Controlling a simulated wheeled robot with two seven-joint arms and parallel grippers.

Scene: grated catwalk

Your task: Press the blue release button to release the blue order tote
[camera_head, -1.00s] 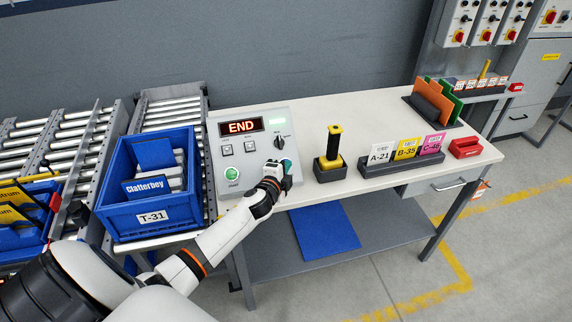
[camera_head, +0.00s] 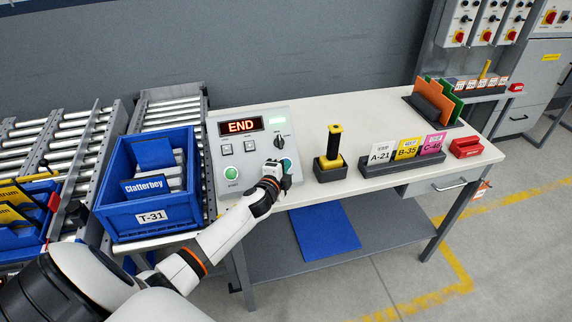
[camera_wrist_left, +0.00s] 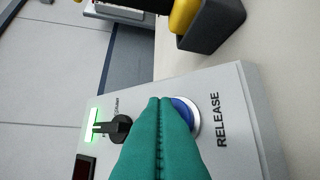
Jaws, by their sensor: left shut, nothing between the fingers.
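The blue release button (camera_wrist_left: 188,113) sits in a pale ring on the grey control panel (camera_wrist_left: 240,125), beside the word RELEASE, in the left wrist view. My left gripper (camera_wrist_left: 160,105) is shut and empty, its green fingertips over the button and covering part of it. I cannot tell whether they touch it. In the head view my left gripper (camera_head: 280,170) is at the panel's lower right corner and mostly hides the button. The blue order tote (camera_head: 150,215), labelled T-31, stands on the rollers left of the panel. My right gripper is not in view.
The panel has an END display (camera_head: 241,126), a green button (camera_head: 231,173) and a black selector (camera_head: 279,141). A card rack (camera_head: 400,162) and a red block (camera_head: 465,148) are farther right on the table.

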